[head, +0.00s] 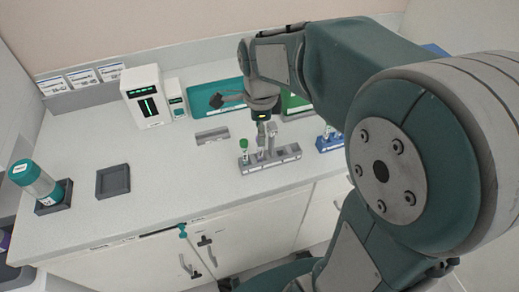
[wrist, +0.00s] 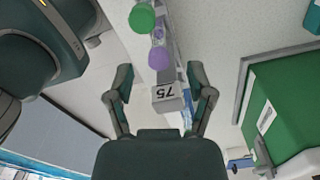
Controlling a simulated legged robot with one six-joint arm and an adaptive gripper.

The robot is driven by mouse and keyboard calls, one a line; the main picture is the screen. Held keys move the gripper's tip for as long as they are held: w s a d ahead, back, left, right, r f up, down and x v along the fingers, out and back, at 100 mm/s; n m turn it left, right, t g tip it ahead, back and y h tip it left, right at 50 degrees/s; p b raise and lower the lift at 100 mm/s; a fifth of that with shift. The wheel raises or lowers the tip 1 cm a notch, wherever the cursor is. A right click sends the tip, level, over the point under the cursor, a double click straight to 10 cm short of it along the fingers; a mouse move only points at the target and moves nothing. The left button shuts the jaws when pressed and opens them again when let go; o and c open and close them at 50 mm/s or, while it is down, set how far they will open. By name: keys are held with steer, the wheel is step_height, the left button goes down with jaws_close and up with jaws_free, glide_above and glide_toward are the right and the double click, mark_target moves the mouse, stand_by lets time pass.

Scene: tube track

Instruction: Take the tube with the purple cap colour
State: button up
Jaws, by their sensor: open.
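The purple cap (wrist: 159,57) shows from above in the wrist view, in line with a green cap (wrist: 142,17). A smaller purple patch (wrist: 158,33) lies between the two; I cannot tell what it is. The grey rack (head: 285,157) stands near the counter's front edge, with the green-capped tube (head: 244,146) upright at its left. In the wrist view the rack's end carries a label (wrist: 166,93) reading 75. My gripper (wrist: 160,78) is open and empty, its fingers on either side of the rack line, near the purple cap. In the head view the gripper partly hides the tubes.
A blue rack with tubes (head: 328,141) stands right of the grey rack. A green tray (wrist: 285,110) lies to the right in the wrist view. The counter between is clear.

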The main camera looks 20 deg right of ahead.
steer(key=shift+f, duration=1.55)
steer(key=c, duration=0.9)
steer(key=shift+c, duration=0.2)
steer(key=shift+r, duration=0.15)
steer(key=shift+r, duration=0.25)
step_height(320, 180, up, 2)
steer(key=shift+r, duration=0.1)
steer(key=s+r, duration=1)
steer(key=s, duration=0.4)
steer(key=shift+a, duration=0.25)
